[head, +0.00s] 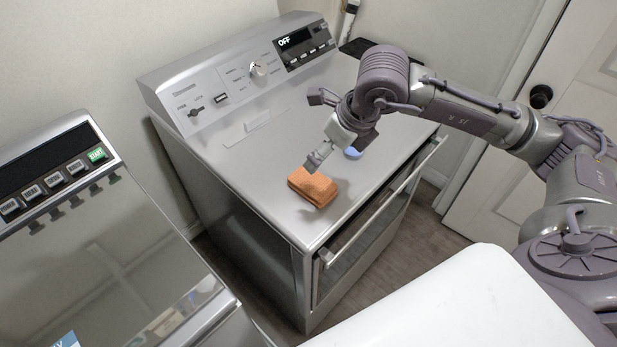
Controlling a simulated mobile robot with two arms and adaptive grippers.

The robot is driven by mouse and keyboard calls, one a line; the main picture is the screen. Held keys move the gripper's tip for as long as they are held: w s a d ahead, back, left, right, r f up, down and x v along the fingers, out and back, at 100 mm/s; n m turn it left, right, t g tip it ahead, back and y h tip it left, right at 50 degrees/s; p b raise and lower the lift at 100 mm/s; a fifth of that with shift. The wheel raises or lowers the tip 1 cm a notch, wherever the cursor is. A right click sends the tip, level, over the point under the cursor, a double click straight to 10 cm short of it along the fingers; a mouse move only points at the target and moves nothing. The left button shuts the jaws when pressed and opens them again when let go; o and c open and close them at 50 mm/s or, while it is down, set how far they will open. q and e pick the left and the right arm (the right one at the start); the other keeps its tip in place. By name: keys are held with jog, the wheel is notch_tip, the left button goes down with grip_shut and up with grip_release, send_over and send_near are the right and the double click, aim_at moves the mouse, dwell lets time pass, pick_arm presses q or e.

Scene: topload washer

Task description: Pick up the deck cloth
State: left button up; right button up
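An orange folded cloth (314,187) lies on the silver top of the appliance, near its front edge. It is the only cloth-like thing I can make out clearly. My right gripper (318,129) is above and just behind it, with its two fingers spread apart and nothing between them. The lower finger is close to the cloth's upper end; I cannot tell whether it touches. A small blue thing (353,153) lies on the same top, partly hidden by the gripper. My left gripper is not in view.
The appliance (262,180) has a raised control panel (250,70) with knobs and a display reading OFF at its back. A handle bar (375,205) runs along its front. A second steel machine (110,250) stands at the left. A white door (555,110) is at the right.

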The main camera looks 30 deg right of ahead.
jog(key=p, duration=0.2)
send_over(313, 181)
jog(key=s, duration=0.1)
jog(key=f, duration=0.7)
jog(key=shift+d+f, duration=0.15)
jog(key=shift+d, duration=0.15)
jog(key=shift+a+f+p, duration=0.1)
jog(key=shift+f+p, duration=0.2)
jog(key=shift+f, duration=0.15)
jog(key=p+x, duration=0.1)
jog(key=x, duration=0.1)
jog(key=p+x, duration=0.1)
jog(key=x, duration=0.1)
jog(key=shift+f, duration=0.45)
jog(key=shift+f+b, duration=0.25)
jog(key=shift+b, duration=0.25)
jog(key=c, duration=1.1)
jog(key=shift+c, duration=0.2)
